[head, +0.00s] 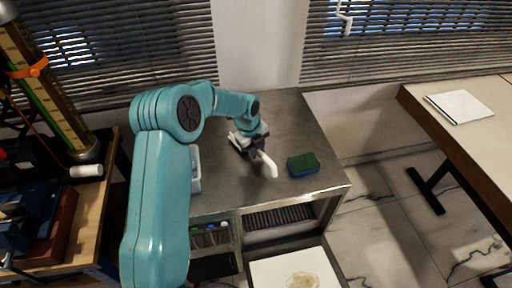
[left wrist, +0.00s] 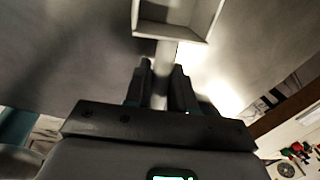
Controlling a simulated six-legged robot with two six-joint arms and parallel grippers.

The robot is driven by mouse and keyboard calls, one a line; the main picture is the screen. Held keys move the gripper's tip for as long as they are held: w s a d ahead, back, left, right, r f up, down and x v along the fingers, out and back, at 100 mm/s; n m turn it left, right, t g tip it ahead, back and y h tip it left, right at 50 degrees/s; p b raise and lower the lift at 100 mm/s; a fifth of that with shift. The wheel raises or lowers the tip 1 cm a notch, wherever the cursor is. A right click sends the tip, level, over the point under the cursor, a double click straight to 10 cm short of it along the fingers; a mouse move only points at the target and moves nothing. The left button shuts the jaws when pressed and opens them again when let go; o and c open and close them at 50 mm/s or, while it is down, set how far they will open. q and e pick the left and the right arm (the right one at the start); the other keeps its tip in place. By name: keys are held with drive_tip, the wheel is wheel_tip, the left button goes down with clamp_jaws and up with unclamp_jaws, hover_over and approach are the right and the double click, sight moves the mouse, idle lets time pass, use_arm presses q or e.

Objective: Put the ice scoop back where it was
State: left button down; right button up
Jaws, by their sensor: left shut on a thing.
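My left gripper (head: 254,147) is shut on the handle of the ice scoop and holds it over the grey metal table. I cannot tell whether the scoop touches the table. My right gripper is not in view.
A green and blue sponge (head: 303,165) lies right of the gripper on the metal table (head: 295,120). A pale object (head: 195,170) stands at the table's left, partly hidden by my arm. The table's back right is clear. A wooden bench with a gauge column (head: 45,85) stands left.

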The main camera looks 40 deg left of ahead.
use_arm(q)
drive_tip(key=shift+s, duration=0.1)
drive_tip(key=shift+f+b, duration=0.6)
drive_tip(key=shift+f, duration=0.1)
drive_tip(key=c, duration=0.9)
unclamp_jaws()
drive_tip(key=shift+o, duration=0.2)
drive_tip(key=s+r+b, duration=0.1)
drive_tip(key=s+r, duration=0.2)
drive_tip(key=r, duration=1.3)
drive_tip(key=shift+a, duration=0.45)
